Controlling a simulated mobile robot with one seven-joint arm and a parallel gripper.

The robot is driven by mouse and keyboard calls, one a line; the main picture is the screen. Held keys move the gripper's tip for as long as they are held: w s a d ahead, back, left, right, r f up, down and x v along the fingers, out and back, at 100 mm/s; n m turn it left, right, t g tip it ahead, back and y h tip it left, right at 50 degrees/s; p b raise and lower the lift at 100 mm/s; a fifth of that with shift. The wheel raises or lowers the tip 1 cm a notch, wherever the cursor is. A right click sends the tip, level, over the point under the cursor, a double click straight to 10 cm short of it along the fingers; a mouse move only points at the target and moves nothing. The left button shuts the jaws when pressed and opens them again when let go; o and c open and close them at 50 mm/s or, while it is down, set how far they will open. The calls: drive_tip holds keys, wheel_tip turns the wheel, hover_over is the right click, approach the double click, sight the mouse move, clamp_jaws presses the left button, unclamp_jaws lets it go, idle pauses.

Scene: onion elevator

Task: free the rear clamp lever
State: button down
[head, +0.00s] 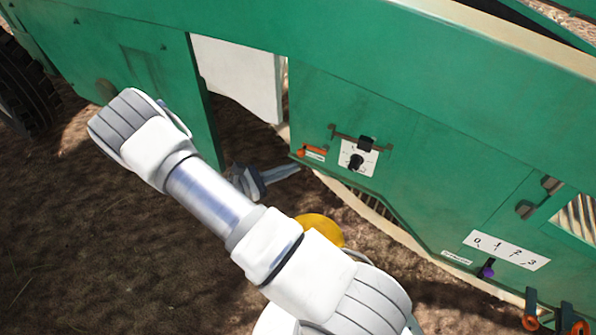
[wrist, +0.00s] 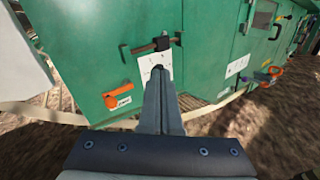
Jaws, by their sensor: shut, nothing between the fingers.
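My gripper (head: 297,169) is shut and empty, just in front of the green machine side. In the wrist view its closed fingers (wrist: 158,80) point at the panel and overlap the lower part of a white dial plate; whether they touch it I cannot tell. A small orange lever (head: 313,155) sits on the panel left of the dial, over a white label. It also shows in the wrist view (wrist: 118,97), left of my fingertips and apart from them. More orange handles (head: 530,322) stand at the lower right. Which lever is the rear clamp one, I cannot tell.
The white dial plate (head: 358,158) has a black knob, with a dark latch bar (head: 345,135) above. A scale plate (head: 505,249) with a purple-tipped pointer (head: 487,268) is further right. An opening with a white sheet (head: 240,75) lies left. Bare soil (head: 90,240) is clear.

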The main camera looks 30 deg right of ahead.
wheel_tip(320, 180, down, 20)
drive_tip(key=w+n+t+b, duration=0.1)
drive_tip(key=n+t+b, duration=0.3)
drive_tip(key=n+t, duration=0.9)
drive_tip(key=shift+w+n+t, duration=0.3)
drive_tip(key=shift+n+t, duration=0.1)
drive_tip(key=shift+n, duration=0.4)
drive_tip(key=shift+d+r, duration=0.1)
drive_tip(key=shift+d, duration=0.05)
drive_tip(key=a+r+b+x, duration=0.1)
drive_tip(key=r+x, duration=0.1)
drive_tip(key=x, duration=1)
drive_tip(key=shift+w+d+r+b, duration=0.2)
drive_tip(key=shift+w+b, duration=0.2)
drive_tip(key=shift+w, duration=0.05)
